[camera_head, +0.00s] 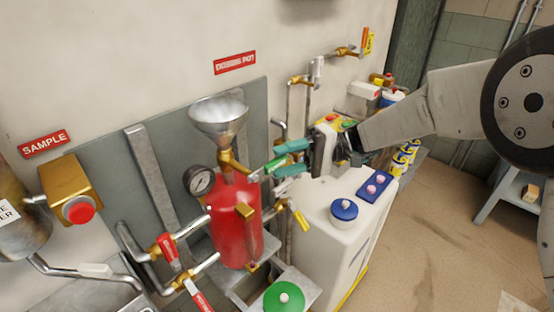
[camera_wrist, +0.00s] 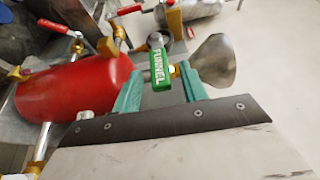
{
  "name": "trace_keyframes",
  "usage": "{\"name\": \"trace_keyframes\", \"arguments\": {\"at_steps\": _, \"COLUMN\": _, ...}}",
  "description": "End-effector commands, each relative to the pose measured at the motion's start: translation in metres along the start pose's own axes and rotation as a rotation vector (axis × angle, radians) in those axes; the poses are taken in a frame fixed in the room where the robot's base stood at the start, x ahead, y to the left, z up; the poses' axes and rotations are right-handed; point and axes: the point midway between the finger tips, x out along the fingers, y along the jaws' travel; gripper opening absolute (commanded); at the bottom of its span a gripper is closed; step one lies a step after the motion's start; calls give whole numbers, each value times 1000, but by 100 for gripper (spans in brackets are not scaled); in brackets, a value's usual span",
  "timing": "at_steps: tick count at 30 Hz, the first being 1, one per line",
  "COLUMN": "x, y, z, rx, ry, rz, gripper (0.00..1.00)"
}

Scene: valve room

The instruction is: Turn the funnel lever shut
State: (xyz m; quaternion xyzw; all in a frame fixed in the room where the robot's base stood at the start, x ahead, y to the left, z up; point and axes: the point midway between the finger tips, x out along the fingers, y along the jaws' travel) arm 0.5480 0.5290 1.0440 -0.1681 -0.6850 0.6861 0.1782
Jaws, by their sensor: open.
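The funnel lever is a green handle (camera_wrist: 160,70) lettered FUNNEL in the wrist view. It sits on a brass valve between the metal funnel (camera_wrist: 213,60) and the red pot (camera_wrist: 75,90). In the head view the green lever (camera_head: 274,165) points right from the brass neck under the funnel (camera_head: 218,118), above the red pot (camera_head: 235,220). My gripper (camera_head: 281,159) is open, its teal fingers close to the lever's end. In the wrist view my gripper (camera_wrist: 162,76) has one finger on each side of the handle, with gaps visible. Contact cannot be told.
A pressure gauge (camera_head: 200,181) is left of the pot. Red-handled valves (camera_head: 168,250) and a green knob (camera_head: 284,297) are below. A yellow lever (camera_head: 301,220) is at lower right. A white tank (camera_head: 325,245) stands right, under my arm. Open floor lies farther right.

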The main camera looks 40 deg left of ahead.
Motion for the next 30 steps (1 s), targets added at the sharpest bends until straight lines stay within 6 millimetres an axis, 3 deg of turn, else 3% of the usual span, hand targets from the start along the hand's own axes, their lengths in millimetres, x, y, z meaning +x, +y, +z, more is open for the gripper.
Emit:
{"name": "trace_keyframes", "arguments": {"at_steps": 3, "x": -24, "y": 1, "z": -1, "rx": 1, "ry": 3, "rz": 0, "gripper": 43}}
{"name": "trace_keyframes", "arguments": {"at_steps": 10, "x": -54, "y": 1, "z": -1, "rx": 0, "ry": 2, "rz": 0, "gripper": 43}}
{"name": "trace_keyframes", "arguments": {"at_steps": 30, "x": -60, "y": 1, "z": -2, "rx": 17, "ry": 2, "rz": 1, "gripper": 43}}
